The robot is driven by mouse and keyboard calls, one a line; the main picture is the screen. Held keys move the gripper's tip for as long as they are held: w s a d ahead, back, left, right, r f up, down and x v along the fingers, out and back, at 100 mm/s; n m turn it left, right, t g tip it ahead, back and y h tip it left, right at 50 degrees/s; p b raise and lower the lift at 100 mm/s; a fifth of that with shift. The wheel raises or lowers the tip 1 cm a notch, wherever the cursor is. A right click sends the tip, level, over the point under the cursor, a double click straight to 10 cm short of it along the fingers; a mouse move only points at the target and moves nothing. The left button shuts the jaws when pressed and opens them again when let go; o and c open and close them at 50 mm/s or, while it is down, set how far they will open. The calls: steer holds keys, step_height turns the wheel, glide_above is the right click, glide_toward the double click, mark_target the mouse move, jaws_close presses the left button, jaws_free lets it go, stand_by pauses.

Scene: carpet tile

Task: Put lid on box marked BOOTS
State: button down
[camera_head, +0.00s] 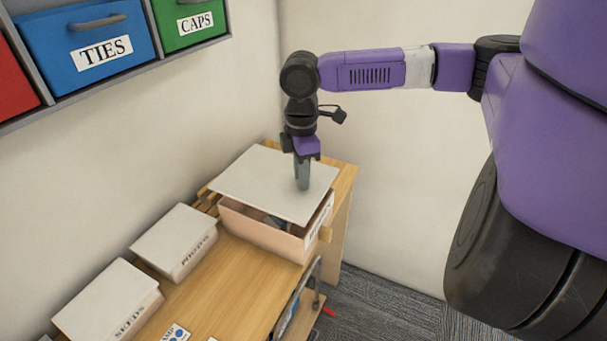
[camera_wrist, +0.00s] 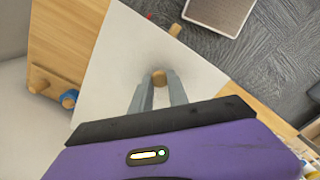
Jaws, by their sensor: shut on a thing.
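My gripper (camera_head: 302,186) points down and is shut on the small wooden knob (camera_wrist: 159,77) of a flat white lid (camera_head: 262,180). The lid is over an open pinkish box (camera_head: 262,232) at the far end of the wooden bench. The lid sits askew to the box, and a gap along the box's near side shows some contents (camera_head: 275,221) inside. I cannot tell whether the lid touches the rim. The label (camera_head: 318,222) on the box's right end is mostly unreadable from this angle. In the wrist view the lid (camera_wrist: 125,50) spreads around my fingers.
Lidded boxes marked SEEDS (camera_head: 112,300) and apparently PHOTOS (camera_head: 176,240) stand nearer on the bench (camera_head: 225,285). Wall bins marked TIES (camera_head: 90,25) and CAPS (camera_head: 180,10) hang above left. Wall closes in behind. Wooden pegs (camera_wrist: 68,98) show beside the lid.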

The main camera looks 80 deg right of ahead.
steer(key=shift+r, duration=0.1)
steer(key=shift+f+b, duration=0.55)
steer(key=shift+f, duration=1.45)
steer(key=shift+f, duration=0.95)
stand_by(1.3)
steer(key=c, duration=1.2)
jaws_free()
steer(key=shift+r+b, duration=0.55)
steer(key=shift+r, duration=3.35)
